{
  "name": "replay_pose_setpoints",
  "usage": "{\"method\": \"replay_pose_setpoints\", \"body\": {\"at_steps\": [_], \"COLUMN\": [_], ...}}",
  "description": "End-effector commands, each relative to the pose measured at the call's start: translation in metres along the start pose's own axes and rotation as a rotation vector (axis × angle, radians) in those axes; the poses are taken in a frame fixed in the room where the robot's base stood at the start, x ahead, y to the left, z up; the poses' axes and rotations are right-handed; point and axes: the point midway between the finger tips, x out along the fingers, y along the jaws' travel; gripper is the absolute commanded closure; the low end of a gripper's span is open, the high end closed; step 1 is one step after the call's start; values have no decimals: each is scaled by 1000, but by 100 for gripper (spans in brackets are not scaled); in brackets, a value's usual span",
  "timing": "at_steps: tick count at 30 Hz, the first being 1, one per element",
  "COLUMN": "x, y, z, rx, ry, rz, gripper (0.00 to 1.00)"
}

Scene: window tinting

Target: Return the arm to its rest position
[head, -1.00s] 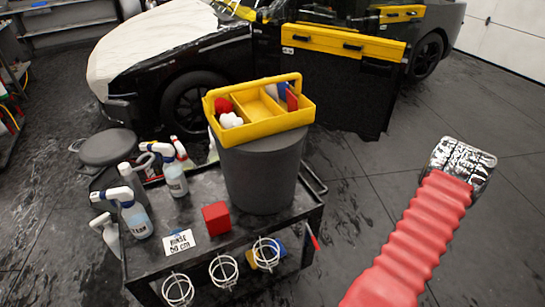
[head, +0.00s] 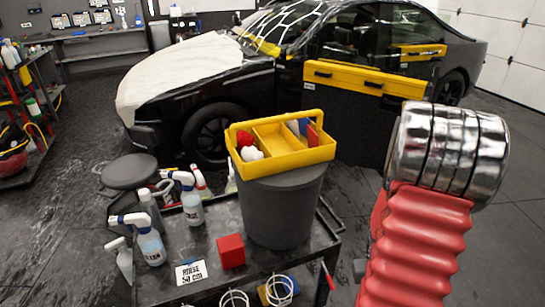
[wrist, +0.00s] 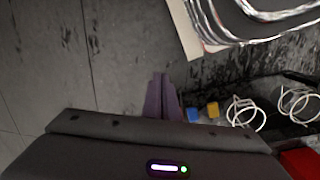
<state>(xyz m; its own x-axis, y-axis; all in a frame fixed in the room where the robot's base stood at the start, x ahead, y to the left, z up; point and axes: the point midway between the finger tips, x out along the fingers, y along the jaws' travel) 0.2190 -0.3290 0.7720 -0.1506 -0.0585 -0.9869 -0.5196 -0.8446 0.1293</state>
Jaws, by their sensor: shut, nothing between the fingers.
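My arm shows at the right of the head view as a red ribbed sleeve ending in a shiny metal joint. It is raised to the right of the cart, and my gripper cannot be seen there. In the wrist view my gripper (wrist: 162,97) is a pair of dark purple fingers close together. It is shut and empty, seen over the dark floor beside the cart.
A cart (head: 205,245) holds a grey bin (head: 283,210) with a yellow caddy (head: 285,150) on top, spray bottles (head: 150,240) and a red block (head: 231,251). A dark stool (head: 130,171) stands left. Wire rings (wrist: 245,112) hang at the cart.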

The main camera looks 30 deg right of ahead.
Motion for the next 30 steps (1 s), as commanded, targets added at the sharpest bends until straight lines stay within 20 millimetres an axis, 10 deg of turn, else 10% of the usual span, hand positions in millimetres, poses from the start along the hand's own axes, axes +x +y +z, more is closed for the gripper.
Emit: {"method": "replay_pose_setpoints", "body": {"at_steps": [30], "x": [-205], "y": [-162], "z": [54], "rx": [-119], "ry": [172], "rz": [-76], "gripper": [100]}}
